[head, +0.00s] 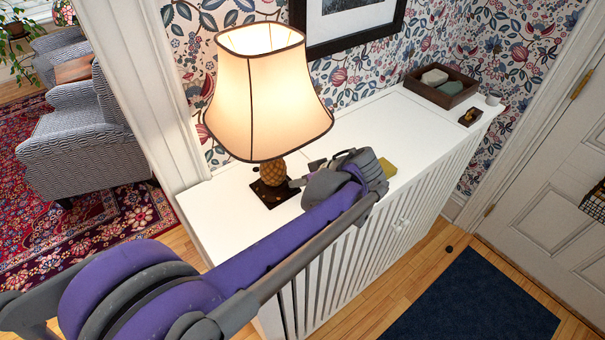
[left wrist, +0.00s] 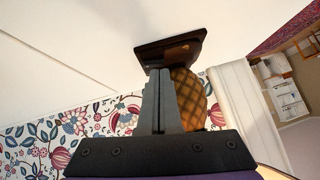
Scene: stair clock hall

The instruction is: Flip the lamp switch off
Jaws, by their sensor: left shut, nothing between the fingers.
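The table lamp (head: 268,85) stands on the white cabinet top in the head view, its cream shade glowing. Its pineapple-shaped body (head: 274,172) rises from a dark square foot (head: 270,196). My left gripper (head: 293,183) is shut and empty, with its tips close beside the right side of the lamp body, low near the foot. In the left wrist view the shut fingers (left wrist: 158,75) overlap the pineapple body (left wrist: 190,98) and point at the dark foot (left wrist: 172,50). I cannot tell whether they touch. I cannot make out the switch. My right gripper is not in view.
The white slatted cabinet (head: 365,128) has free room on its top. A dark tray (head: 437,98) with soap-like blocks, a small brown item (head: 470,117) and a yellow block (head: 388,168) are on it. A framed picture (head: 350,38) hangs behind the lamp.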

